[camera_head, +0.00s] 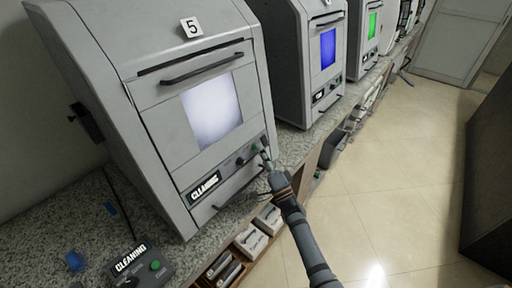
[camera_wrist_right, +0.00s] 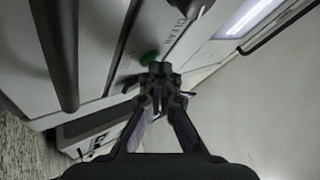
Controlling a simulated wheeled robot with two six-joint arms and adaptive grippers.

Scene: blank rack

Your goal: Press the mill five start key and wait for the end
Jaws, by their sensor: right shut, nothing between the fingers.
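Mill five (camera_head: 150,110) is a grey cabinet with a "5" tag, a bar handle and a white-lit window. Its front display (camera_head: 204,187) reads CLEANING. The green start key (camera_head: 254,147) is at the right end of its lower panel, beside a dark knob. My right gripper (camera_head: 265,150) is shut and empty, its tips at the key. In the right wrist view the closed fingertips (camera_wrist_right: 158,70) overlap the lower edge of the green key (camera_wrist_right: 149,58); I cannot tell whether they press it. My left gripper is not in view.
More mills with a blue window (camera_head: 327,48) and a green window (camera_head: 372,25) stand behind. Trays (camera_head: 250,240) sit below the counter.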

